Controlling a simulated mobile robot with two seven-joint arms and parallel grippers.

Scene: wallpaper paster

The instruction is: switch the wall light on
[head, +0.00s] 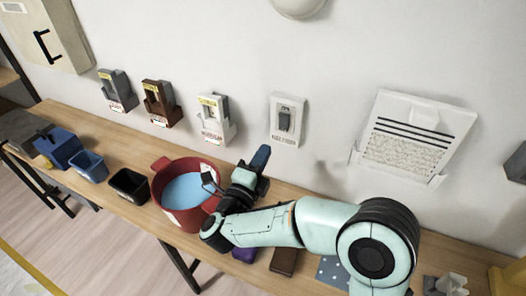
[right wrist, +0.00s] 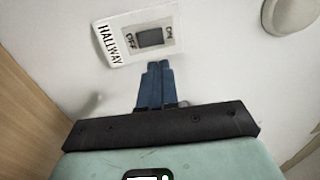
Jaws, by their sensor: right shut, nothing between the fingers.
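A white wall switch (head: 286,120) with a grey rocker is on the wall. In the right wrist view the switch plate (right wrist: 140,38) reads HALLWAY, OFF and ON; I cannot tell which way the rocker is set. A round wall light (head: 298,6) is cut off at the top edge and also shows in the right wrist view (right wrist: 291,17); it looks grey, with no clear glow. My right gripper (head: 262,153) is shut and empty, its blue fingers (right wrist: 160,68) together. In the head view the tips are below and left of the switch. My left gripper is not in view.
Several holders (head: 162,103) hang on the wall to the left. A white framed panel (head: 412,135) hangs to the right. Below, a wooden bench (head: 119,197) carries a red bucket (head: 168,199) of blue liquid, a black bin (head: 128,186) and a blue bin (head: 88,167).

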